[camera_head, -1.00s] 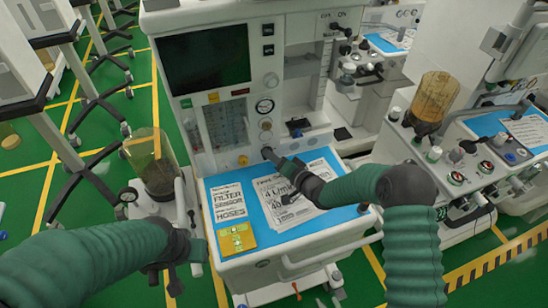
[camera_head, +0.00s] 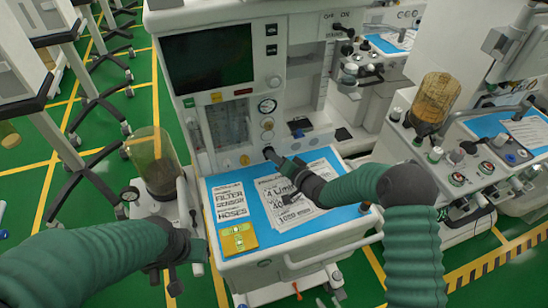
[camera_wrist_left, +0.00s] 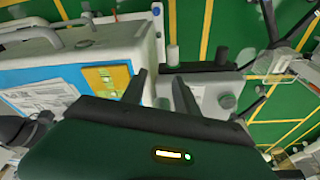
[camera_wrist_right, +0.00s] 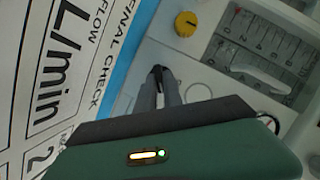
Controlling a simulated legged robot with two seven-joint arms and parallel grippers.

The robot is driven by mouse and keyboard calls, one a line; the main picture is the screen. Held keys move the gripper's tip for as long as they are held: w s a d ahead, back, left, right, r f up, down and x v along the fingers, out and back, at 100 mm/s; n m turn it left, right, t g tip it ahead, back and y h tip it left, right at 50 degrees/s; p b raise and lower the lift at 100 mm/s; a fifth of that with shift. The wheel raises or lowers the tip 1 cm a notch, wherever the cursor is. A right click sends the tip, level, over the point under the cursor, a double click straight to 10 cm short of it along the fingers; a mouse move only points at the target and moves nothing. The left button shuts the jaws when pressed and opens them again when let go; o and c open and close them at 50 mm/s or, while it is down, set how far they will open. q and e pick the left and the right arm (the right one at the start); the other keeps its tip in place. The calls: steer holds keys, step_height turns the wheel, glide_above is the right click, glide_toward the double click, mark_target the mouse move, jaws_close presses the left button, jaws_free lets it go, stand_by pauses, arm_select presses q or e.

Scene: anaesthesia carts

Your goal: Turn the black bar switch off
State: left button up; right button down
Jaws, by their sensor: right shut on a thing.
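A blue worktop (camera_head: 330,218) with printed sheets (camera_head: 290,195) and a yellow card (camera_head: 237,238) lies below the panel. A clear canister (camera_head: 153,165) stands left of the cart. Another cart stands at the right.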

steer(key=shift+n+h, duration=0.4)
steer(key=shift+n, duration=0.3)
steer(key=shift+s+a+n+h+b, duration=0.15)
steer(key=shift+n+h+b, duration=0.45)
steer(key=shift+n, duration=0.3)
steer(key=shift+a+n+h+b, duration=0.15)
steer(key=shift+n+h+b, duration=0.55)
steer(key=shift+n+b, duration=0.3)
steer(key=shift+a+n+t+h+b, duration=0.1)
steer(key=shift+n+t+h+b, duration=0.2)
steer(key=shift+n+h+b, duration=0.5)
steer(key=shift+n, duration=0.3)
steer(key=c, duration=1.5)
jaws_free()
steer(key=shift+r, duration=0.1)
